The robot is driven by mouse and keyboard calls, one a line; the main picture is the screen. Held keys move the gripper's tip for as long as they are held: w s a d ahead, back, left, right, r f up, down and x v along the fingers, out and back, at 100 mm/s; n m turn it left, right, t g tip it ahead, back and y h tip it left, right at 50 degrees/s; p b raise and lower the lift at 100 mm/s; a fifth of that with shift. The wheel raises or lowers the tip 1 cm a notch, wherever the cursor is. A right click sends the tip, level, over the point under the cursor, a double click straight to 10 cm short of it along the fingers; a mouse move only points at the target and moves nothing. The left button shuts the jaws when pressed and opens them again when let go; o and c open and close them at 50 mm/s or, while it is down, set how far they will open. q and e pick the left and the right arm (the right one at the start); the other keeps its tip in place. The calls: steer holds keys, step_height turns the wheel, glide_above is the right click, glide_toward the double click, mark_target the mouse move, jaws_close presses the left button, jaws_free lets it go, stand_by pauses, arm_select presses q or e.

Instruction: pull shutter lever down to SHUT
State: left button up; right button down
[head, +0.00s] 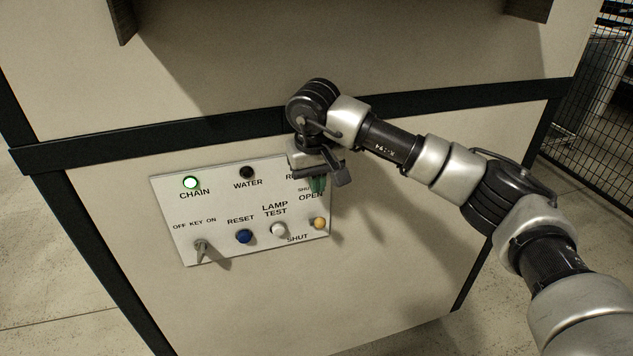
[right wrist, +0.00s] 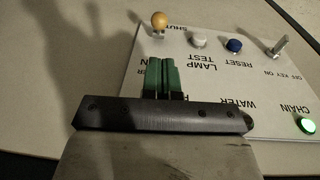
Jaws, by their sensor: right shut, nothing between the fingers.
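The shutter lever shows as an orange-yellow knob (head: 320,223) at the panel's lower right, below the OPEN label and just above and right of the SHUT label. In the right wrist view the knob (right wrist: 159,20) stands beyond my fingertips, beside the SHUT label. My right gripper (head: 317,185) is in front of the panel's upper right, above the knob. Its green fingers (right wrist: 162,77) are shut together with nothing between them, and a gap shows between them and the knob. The gripper hides part of the upper right labels. My left gripper is out of view.
The white control panel (head: 215,222) carries a lit green CHAIN lamp (head: 190,183), a black WATER lamp (head: 247,172), a key switch (head: 201,248), a blue RESET button (head: 244,236) and a white LAMP TEST button (head: 278,229). A dark rail (head: 215,133) crosses above. The wall below is clear.

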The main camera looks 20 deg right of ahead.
mark_target(319, 221)
steer(key=f, duration=0.2)
steer(key=f+p, duration=0.1)
steer(key=f, duration=0.2)
steer(key=w+f+p, duration=0.1)
steer(key=f, duration=0.1)
steer(key=shift+d+f, duration=0.2)
steer(key=shift+f, duration=0.15)
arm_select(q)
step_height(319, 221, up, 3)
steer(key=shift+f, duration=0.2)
